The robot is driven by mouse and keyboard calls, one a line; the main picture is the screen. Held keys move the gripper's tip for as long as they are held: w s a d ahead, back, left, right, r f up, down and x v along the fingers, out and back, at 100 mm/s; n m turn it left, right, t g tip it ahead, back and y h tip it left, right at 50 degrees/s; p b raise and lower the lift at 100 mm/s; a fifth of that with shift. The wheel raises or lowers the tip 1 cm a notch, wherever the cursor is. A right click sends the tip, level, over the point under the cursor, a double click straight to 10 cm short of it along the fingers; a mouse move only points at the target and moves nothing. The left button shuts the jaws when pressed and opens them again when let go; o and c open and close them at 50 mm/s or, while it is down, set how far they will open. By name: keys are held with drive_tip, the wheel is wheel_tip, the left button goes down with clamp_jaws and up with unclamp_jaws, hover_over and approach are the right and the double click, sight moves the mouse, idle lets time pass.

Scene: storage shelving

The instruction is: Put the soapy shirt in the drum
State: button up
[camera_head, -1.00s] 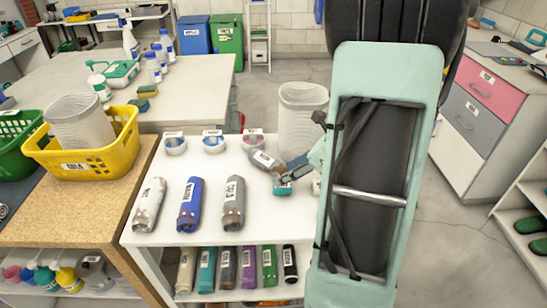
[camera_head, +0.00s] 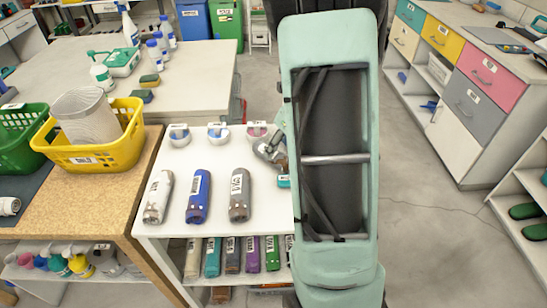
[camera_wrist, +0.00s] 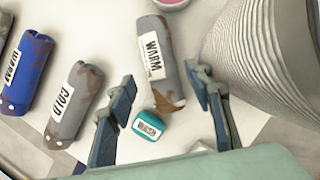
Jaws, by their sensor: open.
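Several rolled shirts lie on the white table (camera_head: 180,238): a white one (camera_head: 158,197), a blue one (camera_head: 199,196), a grey one (camera_head: 240,195), and another grey one (camera_head: 268,152) partly behind my arm. That last roll, labelled WARM (camera_wrist: 155,55), has a brown patched end. I cannot tell which shirt is soapy. A ribbed pale cylinder (camera_wrist: 265,60), perhaps the drum, stands right of this roll in the wrist view; the head view hides it behind my arm. My gripper (camera_wrist: 163,78) is open and empty, its fingers either side of the roll's near end and a small teal labelled block (camera_wrist: 148,124).
Several round dishes (camera_head: 217,133) line the table's back. More coloured rolls (camera_head: 232,256) lie on the shelf below. Left, a yellow basket (camera_head: 95,155) holds another ribbed cylinder (camera_head: 88,115). Drawers (camera_head: 490,75) stand at right, with open floor (camera_head: 420,235) between.

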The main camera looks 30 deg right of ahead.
drive_tip(key=shift+b+x, duration=0.65)
drive_tip(key=shift+x, duration=2.1)
drive_tip(key=shift+d, duration=0.1)
drive_tip(key=shift+c, duration=0.6)
drive_tip(key=shift+r, duration=0.1)
drive_tip(key=c, duration=1)
